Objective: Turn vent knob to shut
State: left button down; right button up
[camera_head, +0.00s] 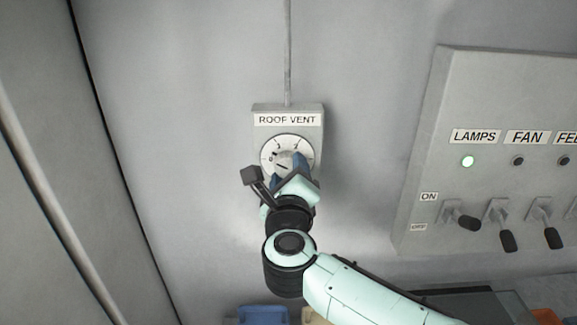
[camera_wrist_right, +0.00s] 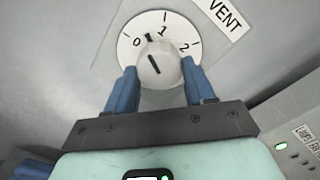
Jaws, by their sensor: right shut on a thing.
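The vent knob (camera_wrist_right: 160,68) is a pale round knob with a dark line on its face. It sits on a white dial (camera_wrist_right: 125,47) marked 0, 1 and 2. A black pointer mark (camera_wrist_right: 149,38) lies between 0 and 1, nearer 1. In the head view the dial (camera_head: 284,143) is on a grey box labelled ROOF VENT (camera_head: 287,120). My right gripper (camera_head: 290,170) is at the dial and partly hides the knob. In the right wrist view its blue fingers (camera_wrist_right: 160,78) are shut on the knob, one on each side. My left gripper is out of view.
A grey switch panel (camera_head: 430,140) stands to the right, with LAMPS and FAN labels, a lit green lamp (camera_head: 467,161) and several levers (camera_head: 505,238). A blue container (camera_head: 263,315) shows at the bottom edge. The wall left of the vent box is bare.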

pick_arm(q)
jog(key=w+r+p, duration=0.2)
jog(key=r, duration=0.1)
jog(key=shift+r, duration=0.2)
pick_arm(e)
jog(key=n, duration=0.5)
jog(key=shift+r, duration=0.1)
jog(key=shift+n, duration=0.3)
jog(key=o, duration=1)
jog(key=shift+o, duration=0.2)
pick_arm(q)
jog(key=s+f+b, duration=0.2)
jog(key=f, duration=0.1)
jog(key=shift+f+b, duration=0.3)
pick_arm(e)
jog(key=s, duration=1.3)
jog(key=shift+s, duration=0.2)
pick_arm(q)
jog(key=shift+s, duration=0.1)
